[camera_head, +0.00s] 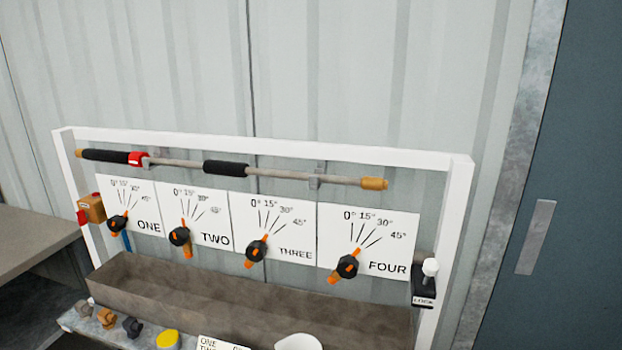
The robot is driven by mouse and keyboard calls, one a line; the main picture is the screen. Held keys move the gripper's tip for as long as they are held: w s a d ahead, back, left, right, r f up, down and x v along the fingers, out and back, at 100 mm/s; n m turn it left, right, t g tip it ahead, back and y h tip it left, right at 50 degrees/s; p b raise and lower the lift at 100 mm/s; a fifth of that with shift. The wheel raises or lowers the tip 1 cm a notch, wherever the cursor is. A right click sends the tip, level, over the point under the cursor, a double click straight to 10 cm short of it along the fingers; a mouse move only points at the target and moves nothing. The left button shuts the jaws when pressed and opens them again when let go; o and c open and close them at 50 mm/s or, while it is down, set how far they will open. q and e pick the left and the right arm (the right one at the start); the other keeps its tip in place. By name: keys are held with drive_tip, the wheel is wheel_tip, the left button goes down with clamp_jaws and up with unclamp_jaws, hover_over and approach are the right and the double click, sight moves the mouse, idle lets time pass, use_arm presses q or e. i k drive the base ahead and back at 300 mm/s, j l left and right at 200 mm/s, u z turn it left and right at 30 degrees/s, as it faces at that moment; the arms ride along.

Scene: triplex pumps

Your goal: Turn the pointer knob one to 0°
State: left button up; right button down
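Pointer knob ONE (117,224) is a black knob with an orange pointer bar, at the left end of a row on a white rack. Its bar slants from lower left to upper right, towards the higher-angle marks rather than 0°; the exact mark is too small to tell. The white dial plate ONE (148,210) has fanned lines marked 0°, 15°, 30° and 45° above the knob. Neither of my grippers shows in the head view, and nothing touches the knob.
Knobs TWO (179,236), THREE (256,250) and FOUR (347,267) continue the row rightwards. A bar with black grips (225,168) runs above the plates. A brown trough (250,300) lies below. An orange box (91,208) is left of knob ONE; a LOCK fitting (424,287) is at right.

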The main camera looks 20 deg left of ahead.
sight(117, 223)
drive_tip(key=u, duration=1.7)
drive_tip(key=i+j+z, duration=0.1)
drive_tip(key=j, duration=0.35)
drive_tip(key=i+j, duration=0.25)
drive_tip(key=j, duration=0.25)
drive_tip(key=i+j+z, duration=0.15)
drive_tip(key=j, duration=0.3)
drive_tip(key=i+j+z, duration=0.1)
drive_tip(key=j, duration=0.35)
drive_tip(key=i+j, duration=0.15)
drive_tip(key=j, duration=0.35)
drive_tip(key=i+j+z, duration=0.15)
drive_tip(key=j, duration=0.35)
